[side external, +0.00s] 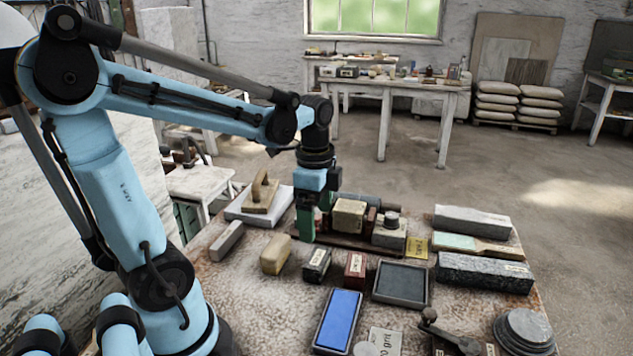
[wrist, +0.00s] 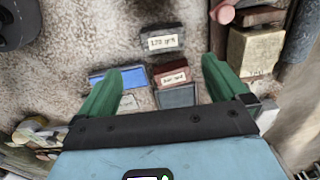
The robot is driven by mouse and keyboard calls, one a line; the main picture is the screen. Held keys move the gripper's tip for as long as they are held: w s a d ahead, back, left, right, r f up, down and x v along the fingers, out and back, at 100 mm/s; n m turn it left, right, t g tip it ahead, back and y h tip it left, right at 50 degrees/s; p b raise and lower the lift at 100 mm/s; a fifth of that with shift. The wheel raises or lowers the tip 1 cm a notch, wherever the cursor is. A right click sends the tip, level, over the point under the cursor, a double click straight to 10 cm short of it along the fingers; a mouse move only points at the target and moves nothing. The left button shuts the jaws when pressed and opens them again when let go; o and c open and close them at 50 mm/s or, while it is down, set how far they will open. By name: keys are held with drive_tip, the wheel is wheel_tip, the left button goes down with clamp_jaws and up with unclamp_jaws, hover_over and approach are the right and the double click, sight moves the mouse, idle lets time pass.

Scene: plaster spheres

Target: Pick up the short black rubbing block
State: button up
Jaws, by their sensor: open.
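The short black rubbing block (side external: 317,264) stands on the mottled worktable, with a pale label on its side. In the wrist view the black block (wrist: 160,40), label up to the camera, lies beyond the fingertips, roughly between their lines. My gripper (side external: 314,232) points down above the table, just behind the block in the side view. Its green fingers are apart and nothing is between them; they also show in the wrist view (wrist: 174,66). I cannot tell the exact height of the fingertips.
A red labelled block (side external: 355,268) stands just right of the black one, a yellowish block (side external: 275,254) to its left. A dark tray (side external: 400,284) and a blue stone (side external: 339,318) lie nearer the front. A tan block (side external: 349,215) stands close behind my gripper.

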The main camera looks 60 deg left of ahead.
sight(318, 257)
drive_tip(key=shift+a+f, duration=0.15)
drive_tip(key=shift+f, duration=3.35)
drive_tip(key=shift+w+f, duration=0.2)
drive_tip(key=shift+f, duration=0.75)
drive_tip(key=shift+w+f, duration=0.15)
drive_tip(key=shift+f, duration=1.5)
drive_tip(key=shift+c, duration=0.3)
drive_tip(key=c, duration=1)
drive_tip(key=shift+r, duration=0.1)
